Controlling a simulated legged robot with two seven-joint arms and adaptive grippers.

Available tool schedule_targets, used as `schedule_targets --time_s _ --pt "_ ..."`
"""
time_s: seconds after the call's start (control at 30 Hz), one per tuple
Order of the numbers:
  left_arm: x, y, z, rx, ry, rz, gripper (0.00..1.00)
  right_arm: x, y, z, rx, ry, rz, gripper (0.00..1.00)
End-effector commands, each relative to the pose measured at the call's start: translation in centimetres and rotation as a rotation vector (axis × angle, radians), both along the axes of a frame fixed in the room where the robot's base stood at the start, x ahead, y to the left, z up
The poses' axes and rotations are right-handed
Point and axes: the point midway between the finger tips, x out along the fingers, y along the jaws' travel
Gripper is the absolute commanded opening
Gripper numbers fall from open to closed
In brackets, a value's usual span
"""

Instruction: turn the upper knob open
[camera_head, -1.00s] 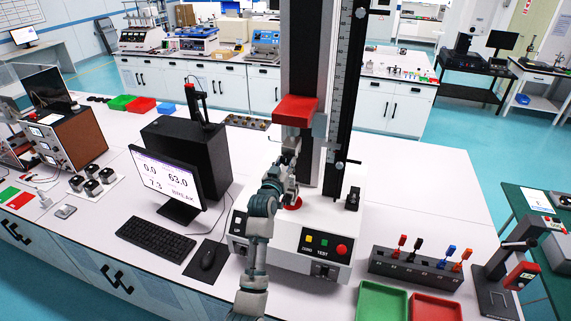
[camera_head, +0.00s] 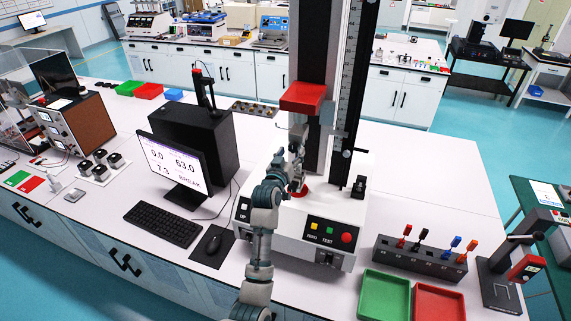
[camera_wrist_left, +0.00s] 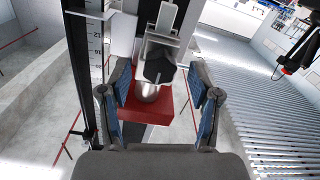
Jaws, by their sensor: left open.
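The insertion tester has a red crosshead (camera_head: 303,97) on a dark column, above a white base (camera_head: 285,212). My left gripper (camera_head: 297,165) is in front of the column, below the crosshead. In the left wrist view the open fingers of my left gripper (camera_wrist_left: 159,98) stand on either side of a dark grey knob (camera_wrist_left: 160,66) and a silver cylinder (camera_wrist_left: 147,92), with gaps to both fingers. The red crosshead shows behind them (camera_wrist_left: 165,108). In the head view the knob is too small and covered to make out. My right gripper is not in view.
A monitor (camera_head: 176,168), keyboard (camera_head: 163,224) and mouse (camera_head: 213,243) are left of the tester. To the right stand a rack of coloured tools (camera_head: 420,262), a green tray (camera_head: 372,305) and a red tray (camera_head: 440,292). The bench top behind the rack is clear.

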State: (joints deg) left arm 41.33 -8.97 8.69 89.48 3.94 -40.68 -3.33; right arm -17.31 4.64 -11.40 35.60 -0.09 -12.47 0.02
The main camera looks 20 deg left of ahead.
Motion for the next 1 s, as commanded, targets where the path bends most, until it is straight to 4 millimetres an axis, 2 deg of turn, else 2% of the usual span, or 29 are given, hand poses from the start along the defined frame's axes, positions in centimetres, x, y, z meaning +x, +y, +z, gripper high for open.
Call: schedule_targets --time_s 0.3,0.43,0.6,1.0 --pt "-6.9 0.2 -0.1 0.001 -0.001 0.000 0.63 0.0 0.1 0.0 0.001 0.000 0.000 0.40" --pt "-8.8 0.2 -0.2 0.000 0.002 0.000 0.63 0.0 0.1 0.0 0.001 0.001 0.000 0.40" --pt "-10.0 0.3 -0.2 0.000 0.003 -0.001 0.63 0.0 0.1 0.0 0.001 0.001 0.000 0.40" --pt "-10.1 0.3 -0.1 0.000 0.002 0.000 0.63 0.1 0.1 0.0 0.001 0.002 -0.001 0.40"
